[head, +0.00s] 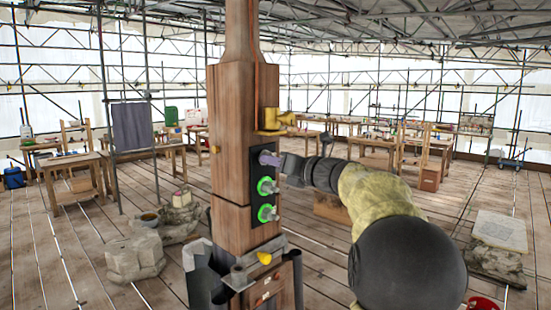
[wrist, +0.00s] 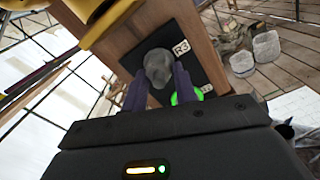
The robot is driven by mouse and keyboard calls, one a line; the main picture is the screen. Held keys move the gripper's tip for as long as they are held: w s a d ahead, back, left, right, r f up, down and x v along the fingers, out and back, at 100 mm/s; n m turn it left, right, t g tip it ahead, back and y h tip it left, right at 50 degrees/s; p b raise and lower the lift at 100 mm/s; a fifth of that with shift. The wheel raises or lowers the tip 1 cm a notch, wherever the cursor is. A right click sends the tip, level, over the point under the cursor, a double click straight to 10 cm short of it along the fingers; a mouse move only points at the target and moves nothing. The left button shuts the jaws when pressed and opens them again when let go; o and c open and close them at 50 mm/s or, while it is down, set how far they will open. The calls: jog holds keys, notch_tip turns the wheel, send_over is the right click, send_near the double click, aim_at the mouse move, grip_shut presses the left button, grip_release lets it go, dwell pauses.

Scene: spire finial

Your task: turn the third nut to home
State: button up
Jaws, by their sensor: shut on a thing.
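The wooden post (head: 229,120) stands upright and carries a black panel (head: 257,192) with a column of three nuts. The top nut, a grey lump in the wrist view (wrist: 158,66), sits beside the label R3 (wrist: 181,48). My gripper (wrist: 160,82) has one purple-grey finger on each side of it and is shut on it. In the head view my gripper (head: 275,160) reaches the panel from the right and partly covers this nut. The middle nut (head: 268,186) and the bottom nut (head: 267,213) have lit green rings. No green ring shows around the top nut.
A yellow bracket (head: 277,121) juts from the post just above the panel. A grey collar with a cup (head: 239,276) and a yellow knob (head: 264,258) sits below. Stone blocks (head: 135,257) lie left; workbenches stand behind.

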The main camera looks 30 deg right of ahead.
jog(key=shift+f, duration=0.25)
jog(key=o, duration=0.7)
jog(key=shift+o, duration=1.3)
jog(key=shift+r, duration=0.1)
jog(key=shift+s, duration=0.1)
jog(key=b+v, duration=0.6)
jog(key=v, duration=1.1)
